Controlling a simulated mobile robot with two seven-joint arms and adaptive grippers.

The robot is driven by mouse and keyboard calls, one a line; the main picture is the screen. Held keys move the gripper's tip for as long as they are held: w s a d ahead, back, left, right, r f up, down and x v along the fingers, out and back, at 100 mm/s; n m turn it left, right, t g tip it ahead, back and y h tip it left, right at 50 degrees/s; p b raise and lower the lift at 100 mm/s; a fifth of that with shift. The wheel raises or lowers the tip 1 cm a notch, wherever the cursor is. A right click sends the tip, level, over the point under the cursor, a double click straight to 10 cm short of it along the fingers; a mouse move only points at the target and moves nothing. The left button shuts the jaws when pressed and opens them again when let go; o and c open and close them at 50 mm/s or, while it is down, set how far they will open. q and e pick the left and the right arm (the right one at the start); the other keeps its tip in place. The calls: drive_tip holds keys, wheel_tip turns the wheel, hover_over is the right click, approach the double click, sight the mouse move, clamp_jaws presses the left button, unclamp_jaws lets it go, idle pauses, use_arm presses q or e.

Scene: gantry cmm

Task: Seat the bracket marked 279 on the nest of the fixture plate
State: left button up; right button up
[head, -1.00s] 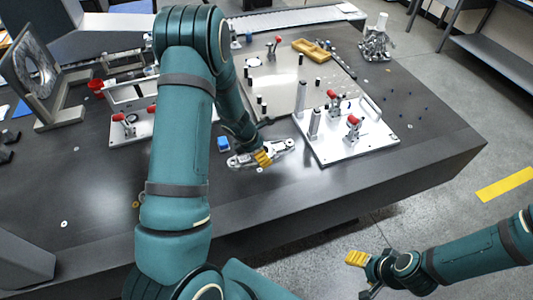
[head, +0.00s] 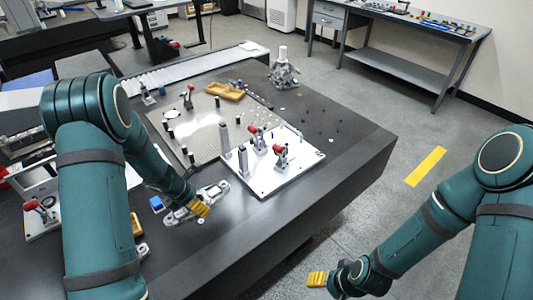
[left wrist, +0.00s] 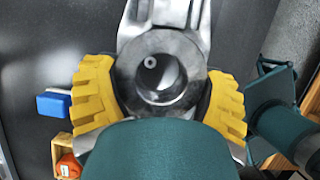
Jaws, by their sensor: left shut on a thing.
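My left gripper (head: 201,207) is shut on a grey metal bracket (head: 181,216), low over the dark table. In the left wrist view the yellow fingers grip both sides of the bracket's round bored end (left wrist: 189,62). No marking on it is readable. The white fixture plate (head: 288,178), with red-handled clamps and two upright grey posts, lies right of the bracket, apart from it. I cannot make out the nest clearly. My right gripper (head: 317,279) is beyond the table's front edge at the lower right, its fingers seen edge-on.
A small blue block (head: 157,203) lies just left of the bracket. Behind is a pale plate (head: 205,130) with black pegs and a yellow tray (head: 224,91). A second clamp fixture (head: 42,212) stands at the left. The table front is mostly clear.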

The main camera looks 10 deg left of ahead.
drive_tip(key=shift+c, duration=1.3)
use_arm(q)
drive_tip(key=s+d+r+m+g+y, duration=0.1)
drive_tip(key=d+m, duration=0.3)
drive_tip(key=m, duration=0.5)
drive_tip(key=s+d+r+m+g, duration=0.3)
drive_tip(key=s+d+m+g, duration=0.1)
drive_tip(key=m, duration=0.6)
drive_tip(key=s+d+r+m+g+y, duration=0.1)
drive_tip(key=s+d+r+m+g, duration=0.1)
drive_tip(key=d+m, duration=0.4)
drive_tip(key=r+m+g, duration=0.1)
drive_tip(key=m, duration=0.2)
drive_tip(key=shift+s+d+m+y, duration=0.15)
drive_tip(key=shift+s+m+y, duration=0.15)
drive_tip(key=shift+m, duration=0.1)
